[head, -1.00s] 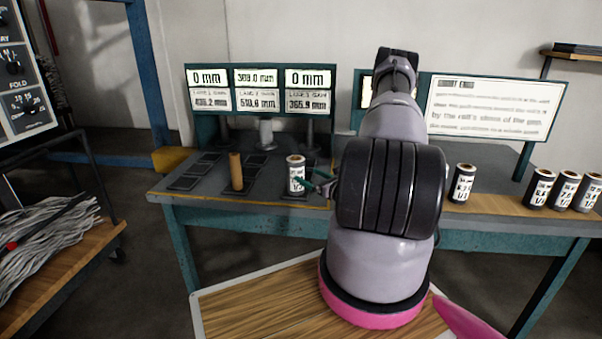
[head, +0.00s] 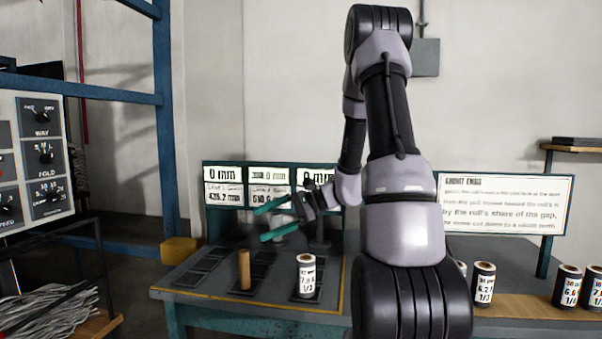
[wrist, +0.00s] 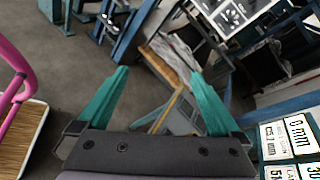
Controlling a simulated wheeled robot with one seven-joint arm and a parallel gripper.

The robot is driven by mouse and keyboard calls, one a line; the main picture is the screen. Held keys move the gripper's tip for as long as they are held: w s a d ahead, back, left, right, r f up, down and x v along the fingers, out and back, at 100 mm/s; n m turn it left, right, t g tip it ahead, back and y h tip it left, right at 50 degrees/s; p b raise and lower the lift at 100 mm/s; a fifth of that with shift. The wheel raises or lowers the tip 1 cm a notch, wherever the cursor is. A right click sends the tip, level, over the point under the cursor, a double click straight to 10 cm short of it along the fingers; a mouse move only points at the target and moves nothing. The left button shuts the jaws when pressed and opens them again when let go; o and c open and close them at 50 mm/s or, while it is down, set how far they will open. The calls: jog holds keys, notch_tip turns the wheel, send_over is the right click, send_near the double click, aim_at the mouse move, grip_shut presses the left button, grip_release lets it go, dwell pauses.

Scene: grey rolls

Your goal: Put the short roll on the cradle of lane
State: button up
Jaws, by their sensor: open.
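A dark roll with a white label (head: 306,276) stands upright on a dark pad in the right-hand lane of the bench. A plain brown roll (head: 244,270) stands upright to its left, in the middle lane. I cannot tell from the label which roll is the short one. My gripper (head: 262,223) is open and empty, raised above the bench in front of the display board, with its green fingers pointing left. In the wrist view my gripper (wrist: 160,75) also has nothing between its fingers.
A display board (head: 272,187) stands behind the lanes; its left and right panels read 0 mm. Several labelled rolls, one nearest (head: 483,285), stand on the right part of the bench, partly behind my arm. A text sign (head: 505,203) is at back right. A control panel (head: 30,165) stands at left.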

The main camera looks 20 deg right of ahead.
jog(key=s+d+r+n+t+h, duration=0.1)
jog(key=s+r+n+t+h, duration=0.2)
jog(key=s+r+n+h, duration=0.7)
jog(key=s+r+h, duration=0.1)
jog(key=s+r, duration=0.4)
jog(key=s, duration=0.4)
jog(key=shift+d+r+t, duration=0.25)
jog(key=shift+r+t, duration=0.05)
jog(key=shift+r, duration=0.05)
